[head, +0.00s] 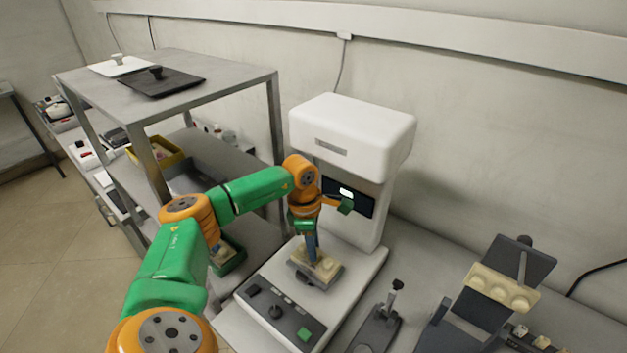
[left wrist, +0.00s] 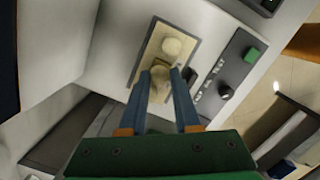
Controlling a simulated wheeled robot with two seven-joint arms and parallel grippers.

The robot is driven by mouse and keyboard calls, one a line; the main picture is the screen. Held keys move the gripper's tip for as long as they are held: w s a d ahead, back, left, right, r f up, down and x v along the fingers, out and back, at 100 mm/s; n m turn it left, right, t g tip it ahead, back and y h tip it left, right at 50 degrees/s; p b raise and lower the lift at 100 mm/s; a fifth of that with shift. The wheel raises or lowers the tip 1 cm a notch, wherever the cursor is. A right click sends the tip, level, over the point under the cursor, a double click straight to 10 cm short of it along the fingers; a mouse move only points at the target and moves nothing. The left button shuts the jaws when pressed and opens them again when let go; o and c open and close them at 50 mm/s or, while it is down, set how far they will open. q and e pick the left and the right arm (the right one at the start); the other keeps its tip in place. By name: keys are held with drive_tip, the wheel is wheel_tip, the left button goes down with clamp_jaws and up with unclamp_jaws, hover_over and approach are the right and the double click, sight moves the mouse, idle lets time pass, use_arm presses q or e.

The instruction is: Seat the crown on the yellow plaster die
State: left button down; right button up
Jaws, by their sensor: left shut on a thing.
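My left gripper (head: 314,258) points down at the front of the white machine, low over a pale yellow plaster block (head: 327,264) on a dark grey plate. In the left wrist view its fingers (left wrist: 161,73) are shut on a small cream piece (left wrist: 160,75), which looks like the crown. A rounded pale yellow stump (left wrist: 172,46) rises from the same block, just beyond the fingertips. The fingers hide part of the block, and I cannot tell whether the held piece touches it. My right gripper is not in view.
The white machine (head: 352,130) rises close behind the left gripper. A grey shelf (head: 225,85) stands left of it. A tilted stand at right holds a cream block (head: 502,287) with several bumps. A dark-based tool (head: 378,325) stands between.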

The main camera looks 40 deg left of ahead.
use_arm(q)
drive_tip(key=shift+f+b, duration=0.35)
drive_tip(key=shift+f, duration=0.15)
drive_tip(key=c, duration=0.5)
unclamp_jaws()
drive_tip(key=shift+c, duration=0.2)
drive_tip(key=r, duration=0.2)
drive_tip(key=r+b, duration=0.1)
drive_tip(key=r, duration=0.3)
drive_tip(key=shift+s+a+r, duration=0.2)
drive_tip(key=shift+a+r, duration=0.05)
drive_tip(key=shift+a, duration=0.05)
drive_tip(key=shift+r, duration=0.35)
drive_tip(key=shift+s+f, duration=0.1)
